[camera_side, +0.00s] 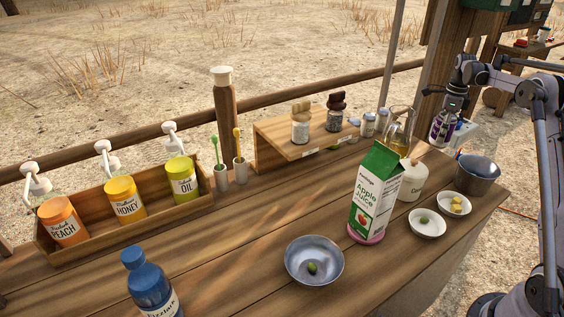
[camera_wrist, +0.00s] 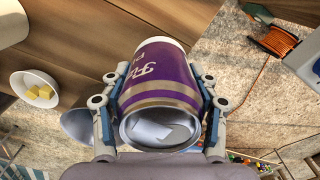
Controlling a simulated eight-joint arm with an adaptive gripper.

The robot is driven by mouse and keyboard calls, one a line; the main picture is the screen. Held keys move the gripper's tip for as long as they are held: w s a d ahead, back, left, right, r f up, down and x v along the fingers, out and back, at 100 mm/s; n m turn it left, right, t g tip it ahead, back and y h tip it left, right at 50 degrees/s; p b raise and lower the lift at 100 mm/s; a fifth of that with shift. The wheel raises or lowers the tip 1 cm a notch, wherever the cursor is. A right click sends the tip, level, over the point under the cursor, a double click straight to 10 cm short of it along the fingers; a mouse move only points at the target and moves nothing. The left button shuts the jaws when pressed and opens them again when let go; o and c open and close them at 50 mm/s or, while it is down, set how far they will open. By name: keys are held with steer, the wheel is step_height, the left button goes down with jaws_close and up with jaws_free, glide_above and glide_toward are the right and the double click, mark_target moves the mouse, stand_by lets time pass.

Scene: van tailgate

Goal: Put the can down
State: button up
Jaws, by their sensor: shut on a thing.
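A purple can with a pale band and white lettering (camera_wrist: 162,78) fills the middle of the wrist view, its silver end toward the camera. My gripper (camera_wrist: 160,90) is shut on it, with a finger against each side. In the side view the can (camera_side: 440,128) hangs roughly upright below my gripper (camera_side: 452,104), near the far right end of the wooden table (camera_side: 215,268). The wrist view shows table boards to its left and ground to its right. The surface straight under the can is hidden.
A metal bucket (camera_side: 478,174), a white jar (camera_side: 411,181), a glass oil bottle (camera_side: 399,132) and small shakers (camera_side: 368,125) crowd that end. An apple juice carton (camera_side: 373,195), a metal bowl (camera_side: 314,262) and two small white bowls (camera_side: 428,223) stand nearer. The front middle has bare boards.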

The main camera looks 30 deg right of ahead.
steer(key=shift+w+f, duration=0.25)
steer(key=shift+f, duration=1.9)
steer(key=shift+f, duration=0.1)
steer(key=o, duration=1.5)
step_height(320, 180, up, 12)
steer(key=shift+a+r, duration=0.1)
steer(key=shift+r, duration=0.05)
